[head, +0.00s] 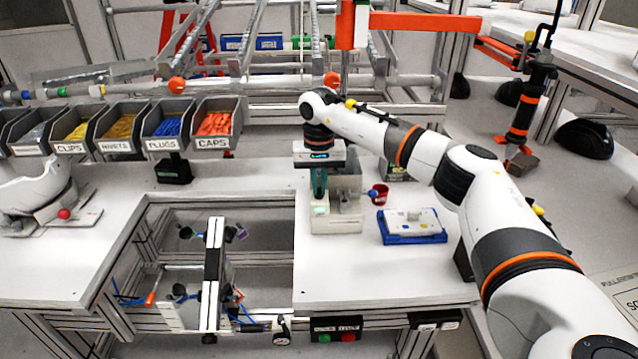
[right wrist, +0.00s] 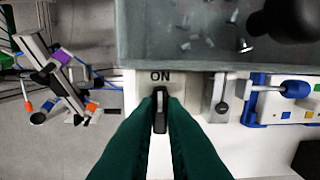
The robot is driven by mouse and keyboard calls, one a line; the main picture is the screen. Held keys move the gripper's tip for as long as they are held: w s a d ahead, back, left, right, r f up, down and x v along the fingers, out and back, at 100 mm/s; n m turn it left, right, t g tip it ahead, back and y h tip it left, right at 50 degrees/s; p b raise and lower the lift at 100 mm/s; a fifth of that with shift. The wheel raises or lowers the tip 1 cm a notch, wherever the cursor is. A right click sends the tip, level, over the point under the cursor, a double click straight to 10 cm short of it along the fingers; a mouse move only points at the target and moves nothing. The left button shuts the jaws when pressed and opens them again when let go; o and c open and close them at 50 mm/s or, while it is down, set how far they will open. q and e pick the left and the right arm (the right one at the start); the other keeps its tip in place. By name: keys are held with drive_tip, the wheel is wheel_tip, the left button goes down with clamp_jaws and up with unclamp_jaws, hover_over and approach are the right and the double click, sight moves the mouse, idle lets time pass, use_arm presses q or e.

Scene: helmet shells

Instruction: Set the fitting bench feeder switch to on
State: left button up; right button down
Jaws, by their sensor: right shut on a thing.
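The feeder (head: 345,224) is a pale box with a grey hopper, standing on the right part of the bench. In the right wrist view its hopper (right wrist: 215,45) holds small pieces, and an ON mark is printed on the pale face below. The black switch lever (right wrist: 160,121) lies just below that mark, between my dark green fingertips. My right gripper (right wrist: 160,108) is shut on the lever; in the head view the gripper (head: 319,194) points down at the feeder's left side. The fingers hide part of the lever and any lower mark. My left gripper is not in view.
A blue tray (head: 413,239) with a white block sits right of the feeder, and a red cup (head: 379,194) stands behind it. Labelled bins, including orange caps (head: 216,124), line the back left. An open gap with a fixture (head: 213,270) is left of the feeder.

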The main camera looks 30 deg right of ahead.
sight(318, 189)
drive_tip(key=c, duration=1.5)
unclamp_jaws()
drive_tip(key=shift+r, duration=0.1)
wheel_tip(318, 189, up, 12)
drive_tip(key=b, duration=0.2)
drive_tip(key=shift+b, duration=0.35)
